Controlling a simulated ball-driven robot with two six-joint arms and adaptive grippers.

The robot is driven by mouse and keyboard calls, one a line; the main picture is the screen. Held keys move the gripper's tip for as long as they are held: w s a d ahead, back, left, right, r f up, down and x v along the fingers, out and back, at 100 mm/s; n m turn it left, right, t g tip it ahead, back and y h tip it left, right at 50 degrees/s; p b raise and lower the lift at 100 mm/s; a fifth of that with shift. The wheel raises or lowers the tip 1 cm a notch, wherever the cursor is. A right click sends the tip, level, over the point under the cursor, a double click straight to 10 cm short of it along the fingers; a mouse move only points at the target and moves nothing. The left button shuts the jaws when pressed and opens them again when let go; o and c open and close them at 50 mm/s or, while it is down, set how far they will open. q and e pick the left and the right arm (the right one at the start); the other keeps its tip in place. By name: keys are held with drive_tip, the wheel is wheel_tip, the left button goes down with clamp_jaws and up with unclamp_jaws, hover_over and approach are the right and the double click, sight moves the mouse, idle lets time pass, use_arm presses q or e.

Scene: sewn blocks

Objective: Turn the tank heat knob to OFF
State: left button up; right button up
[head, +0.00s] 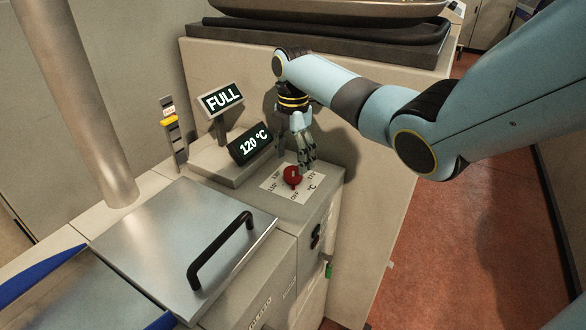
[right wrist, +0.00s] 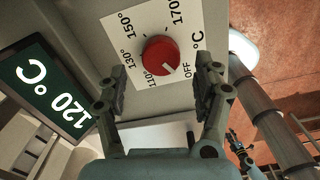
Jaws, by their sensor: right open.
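The red tank heat knob (head: 292,177) sits on a white dial plate (head: 272,186) on the machine's top corner. In the right wrist view the knob (right wrist: 160,55) shows a white mark at its lower right, between 110° and OFF, closer to OFF. My right gripper (head: 305,168) points down just above and behind the knob. In its wrist view the open fingers (right wrist: 160,75) stand on either side below the knob, with nothing between them. Whether a finger touches the knob I cannot tell. A small gripper (right wrist: 240,148), apparently my left one, shows at the lower right.
A display (head: 250,143) beside the dial reads 120 °C, and a sign (head: 222,98) behind it reads FULL. A steel lid (head: 175,235) with a black handle (head: 220,250) lies left of the dial. Red floor (head: 470,240) is open at the right.

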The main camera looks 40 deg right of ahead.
sight(293, 170)
wheel_tip(293, 170, up, 8)
drive_tip(key=shift+f, duration=0.25)
idle(0.4)
